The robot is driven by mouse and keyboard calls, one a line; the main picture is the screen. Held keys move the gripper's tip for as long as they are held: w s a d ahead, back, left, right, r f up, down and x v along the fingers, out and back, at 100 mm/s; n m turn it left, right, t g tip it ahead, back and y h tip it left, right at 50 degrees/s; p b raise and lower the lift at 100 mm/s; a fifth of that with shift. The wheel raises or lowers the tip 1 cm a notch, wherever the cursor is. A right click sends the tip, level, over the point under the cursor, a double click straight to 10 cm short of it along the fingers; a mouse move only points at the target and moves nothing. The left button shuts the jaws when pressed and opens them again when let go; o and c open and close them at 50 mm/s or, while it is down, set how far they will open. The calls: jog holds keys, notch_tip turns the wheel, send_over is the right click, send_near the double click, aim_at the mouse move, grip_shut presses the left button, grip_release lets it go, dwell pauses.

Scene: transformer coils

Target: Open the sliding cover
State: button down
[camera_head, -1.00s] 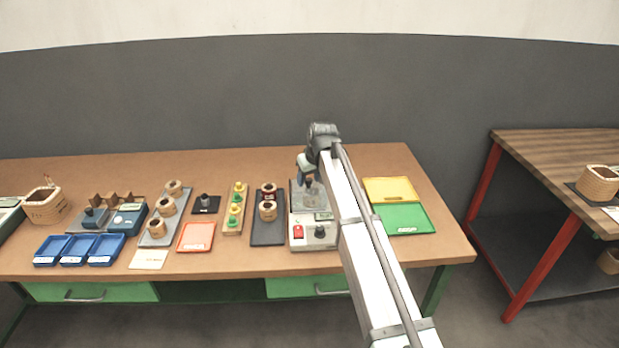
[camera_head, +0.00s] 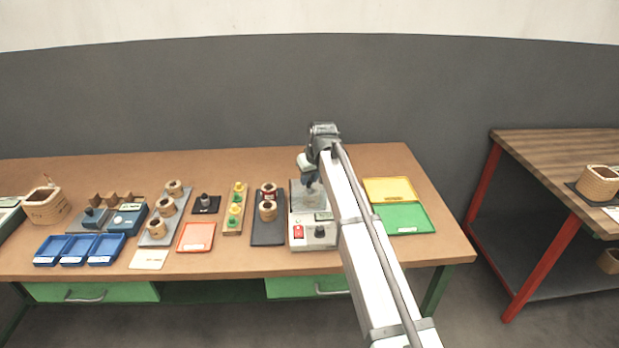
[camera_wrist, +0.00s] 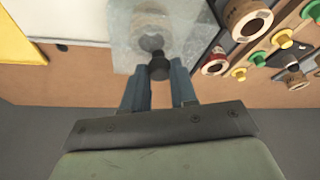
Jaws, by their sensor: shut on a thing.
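The test device (camera_head: 313,243) is a pale box near the right end of the workbench, with a red switch and a dark knob on its front. A clear sliding cover (camera_wrist: 192,30) with a dark round handle (camera_wrist: 158,68) shows in the wrist view. My gripper (camera_head: 311,184) is over the rear part of the device. In the wrist view my gripper (camera_wrist: 159,78) has its two blue-grey fingers closed on the handle, one on each side. In the head view my arm and gripper hide part of the cover, and its exact position is hard to tell.
Yellow (camera_head: 389,189) and green (camera_head: 404,218) trays lie right of the device. A dark tray (camera_head: 268,235) with coils stands close on its left. A wooden holder (camera_head: 232,226) with yellow and green parts is further left. Bench surface behind the device is clear.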

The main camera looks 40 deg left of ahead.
jog(key=w+d, duration=0.9)
jog(key=c, duration=0.9)
grip_release()
jog(key=v, duration=1.3)
jog(key=shift+s+d+r, duration=0.2)
jog(key=shift+r, duration=0.15)
